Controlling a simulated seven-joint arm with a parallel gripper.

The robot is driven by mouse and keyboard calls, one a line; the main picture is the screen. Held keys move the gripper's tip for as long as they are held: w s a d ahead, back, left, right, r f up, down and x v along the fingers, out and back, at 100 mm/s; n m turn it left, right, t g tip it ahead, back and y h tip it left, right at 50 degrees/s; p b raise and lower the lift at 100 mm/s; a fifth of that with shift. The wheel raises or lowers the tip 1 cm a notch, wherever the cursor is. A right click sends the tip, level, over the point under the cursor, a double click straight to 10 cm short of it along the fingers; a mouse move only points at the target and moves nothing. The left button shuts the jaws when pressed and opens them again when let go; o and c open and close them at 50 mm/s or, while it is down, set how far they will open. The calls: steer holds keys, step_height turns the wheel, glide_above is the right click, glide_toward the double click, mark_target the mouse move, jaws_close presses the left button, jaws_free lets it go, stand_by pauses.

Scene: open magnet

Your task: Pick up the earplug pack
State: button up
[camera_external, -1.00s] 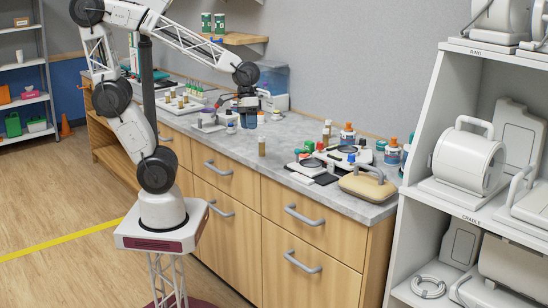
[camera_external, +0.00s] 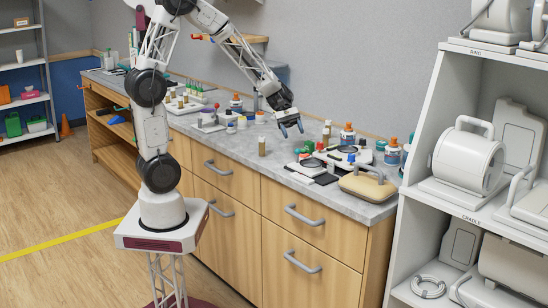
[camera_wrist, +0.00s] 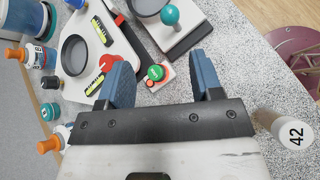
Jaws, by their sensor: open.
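My gripper (camera_external: 291,131) is tilted and open above the counter, its two blue fingers apart with nothing held. In the wrist view, the gripper (camera_wrist: 160,60) shows both fingers at either side of a small pack with a green disc and red and white parts (camera_wrist: 157,75). This may be the earplug pack, but I cannot read any label on it. The pack lies on the speckled counter below and beyond the fingers, beside a white tray. In the external view a small green item (camera_external: 309,145) shows right of the gripper; I cannot tell if it is the same thing.
A white tray (camera_wrist: 124,45) with a round dish and red knob lies left of the pack. A teal-knobbed device (camera_wrist: 169,15) is beyond. A vial marked 42 (camera_wrist: 288,128) stands at right.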

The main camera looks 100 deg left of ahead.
mark_target(313, 147)
steer(key=w+a+f+n+t, duration=0.1)
steer(key=a+f+n, duration=0.1)
steer(key=a, duration=0.2)
steer(key=a+f+n+t, duration=0.2)
steer(key=a, duration=0.3)
steer(key=w+a+f+n+t, duration=0.1)
steer(key=a+f+n, duration=0.1)
steer(key=a, duration=0.2)
steer(key=shift+w+a+f+n, duration=0.15)
steer(key=shift+w+n, duration=0.15)
steer(key=shift+n, duration=0.1)
steer(key=shift+x, duration=1.3)
steer(key=shift+x, duration=2.6)
steer(key=c, duration=1)
